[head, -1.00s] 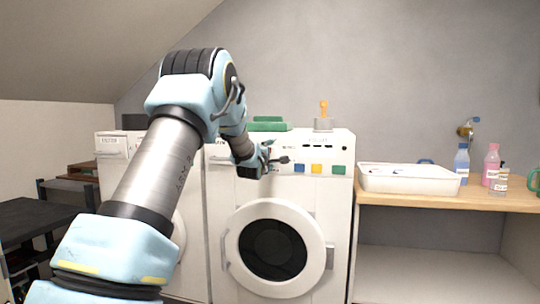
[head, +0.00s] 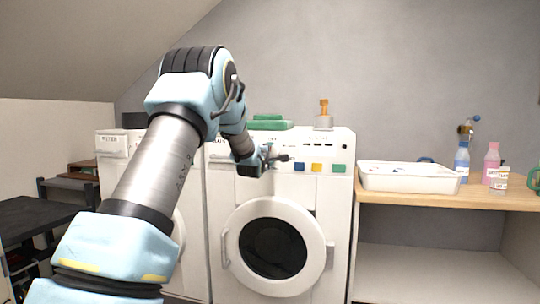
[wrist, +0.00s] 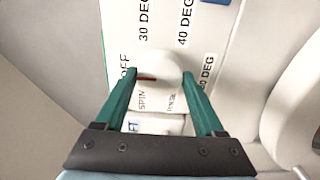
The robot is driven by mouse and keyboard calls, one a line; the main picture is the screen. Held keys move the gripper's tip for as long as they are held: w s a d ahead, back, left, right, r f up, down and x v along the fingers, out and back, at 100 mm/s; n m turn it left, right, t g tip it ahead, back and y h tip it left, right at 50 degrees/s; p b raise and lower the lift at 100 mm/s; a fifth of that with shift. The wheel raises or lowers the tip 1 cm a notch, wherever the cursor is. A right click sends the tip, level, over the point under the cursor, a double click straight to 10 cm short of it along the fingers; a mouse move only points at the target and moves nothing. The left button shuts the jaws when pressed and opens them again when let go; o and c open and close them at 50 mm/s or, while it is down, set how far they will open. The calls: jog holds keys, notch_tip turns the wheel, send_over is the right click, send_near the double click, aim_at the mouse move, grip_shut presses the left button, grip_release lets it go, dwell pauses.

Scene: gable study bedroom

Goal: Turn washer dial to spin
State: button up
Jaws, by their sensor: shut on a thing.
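The white front-loading washer (head: 318,222) stands in the middle of the head view. My gripper (head: 268,160) is at the left part of its control panel. In the wrist view the round white dial (wrist: 160,66) sits between the green fingers of my gripper (wrist: 160,73), which is shut on it. A red-brown mark on the dial points left, between the OFF label (wrist: 125,66) and the SPIN label (wrist: 142,100). The RINSE label (wrist: 171,103) is below the dial, and the degree labels are above and to the right. My gripper hides the dial in the head view.
Blue (head: 299,167), yellow (head: 316,168) and green (head: 339,168) squares lie right of my gripper on the panel. Green folded items (head: 268,125) rest on the washer. A white tray (head: 408,181) and bottles stand on the wooden counter (head: 440,196) at right. Another white machine (head: 112,146) is at left.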

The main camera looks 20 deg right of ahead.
jog(key=shift+f+m+b, duration=0.1)
jog(key=shift+m+b, duration=0.2)
jog(key=shift+b, duration=0.1)
